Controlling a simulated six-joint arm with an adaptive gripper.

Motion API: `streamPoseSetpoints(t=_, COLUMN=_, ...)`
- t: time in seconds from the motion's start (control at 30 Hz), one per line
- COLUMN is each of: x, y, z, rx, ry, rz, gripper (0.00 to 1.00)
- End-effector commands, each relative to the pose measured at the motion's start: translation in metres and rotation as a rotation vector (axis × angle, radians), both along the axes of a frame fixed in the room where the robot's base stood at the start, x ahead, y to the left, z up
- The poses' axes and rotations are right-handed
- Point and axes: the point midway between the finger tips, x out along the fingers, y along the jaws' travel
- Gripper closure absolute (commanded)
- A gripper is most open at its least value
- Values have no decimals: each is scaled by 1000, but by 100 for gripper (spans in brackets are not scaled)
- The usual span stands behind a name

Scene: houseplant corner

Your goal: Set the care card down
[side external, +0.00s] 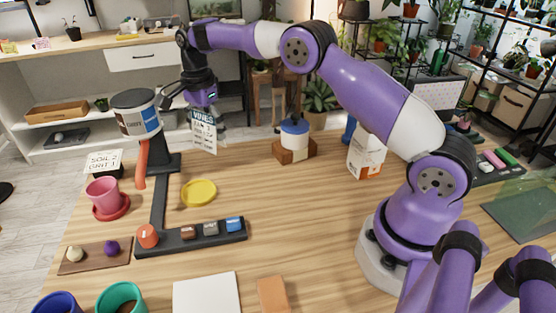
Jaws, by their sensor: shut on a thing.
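The care card (204,131) is a white card with dark printed text. It hangs upright below my gripper (205,106), above the wooden table. My gripper is shut on the card near its top edge. The card is in the air, apart from the tabletop. It is right of a dark stand that carries a tub, and left of a wooden block with a blue-and-white jar. The fingertips are small and partly hidden in this view.
The stand's tub (137,113) is close left of the card. A yellow saucer (199,193) lies in front below. The blue-and-white jar (294,133) stands to the right. A white box (367,153) stands near my arm. The table's middle (290,210) is clear.

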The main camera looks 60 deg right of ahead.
Motion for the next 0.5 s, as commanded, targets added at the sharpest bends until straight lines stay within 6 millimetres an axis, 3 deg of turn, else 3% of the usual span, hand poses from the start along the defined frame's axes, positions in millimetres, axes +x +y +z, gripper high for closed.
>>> streamPoseSetpoints(t=0.17, x=4, y=-9, z=-8, rx=0, ry=0, rz=1, gripper=35)
streamPoseSetpoints(t=0.4, x=4, y=-9, z=-42, rx=0, ry=2, rz=1, gripper=35)
streamPoseSetpoints(t=0.5, x=4, y=-9, z=-47, rx=0, ry=0, rz=1, gripper=35)
